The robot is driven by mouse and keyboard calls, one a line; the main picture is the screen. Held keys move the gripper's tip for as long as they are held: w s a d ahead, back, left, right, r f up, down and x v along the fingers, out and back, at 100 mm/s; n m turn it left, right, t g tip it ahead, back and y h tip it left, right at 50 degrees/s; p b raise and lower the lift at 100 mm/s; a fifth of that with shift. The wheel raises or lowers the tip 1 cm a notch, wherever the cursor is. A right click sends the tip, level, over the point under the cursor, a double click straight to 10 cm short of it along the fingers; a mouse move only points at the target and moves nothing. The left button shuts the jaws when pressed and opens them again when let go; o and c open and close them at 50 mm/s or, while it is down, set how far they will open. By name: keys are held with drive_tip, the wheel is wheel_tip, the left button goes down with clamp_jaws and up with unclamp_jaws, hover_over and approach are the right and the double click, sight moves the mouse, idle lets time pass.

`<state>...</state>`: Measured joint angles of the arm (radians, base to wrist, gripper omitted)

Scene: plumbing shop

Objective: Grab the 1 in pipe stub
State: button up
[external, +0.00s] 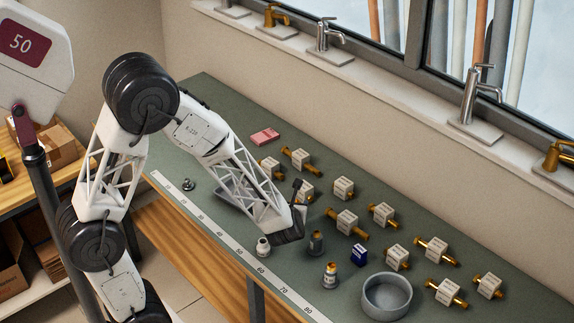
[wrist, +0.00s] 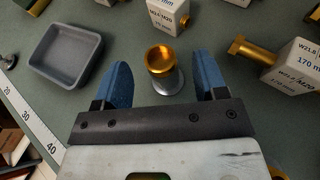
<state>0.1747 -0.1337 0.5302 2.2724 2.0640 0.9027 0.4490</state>
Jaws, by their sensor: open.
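Several brass pipe stubs with white printed blocks lie on the green bench, such as one (external: 347,220) at centre right in the external view. In the wrist view, one stub's block (wrist: 172,16) is at the top and another stub (wrist: 284,62) is at the right. I cannot tell which is the 1 in stub. My gripper (wrist: 163,82) is open, its blue fingers apart. A small upright piece with a brass cup-like top and grey base (wrist: 164,70) shows between and just beyond the fingertips, not held. In the external view my gripper (external: 291,232) is low over the bench, fingertips unclear.
A grey tray (wrist: 64,54) lies left of the fingers. A round grey bowl (external: 387,297), small bottles (external: 330,275), a dark blue box (external: 359,255) and a pink pad (external: 264,137) stand on the bench. A ruler strip (external: 235,245) runs along the front edge.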

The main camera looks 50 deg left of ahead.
drive_tip(key=shift+x, duration=1.5)
clamp_jaws()
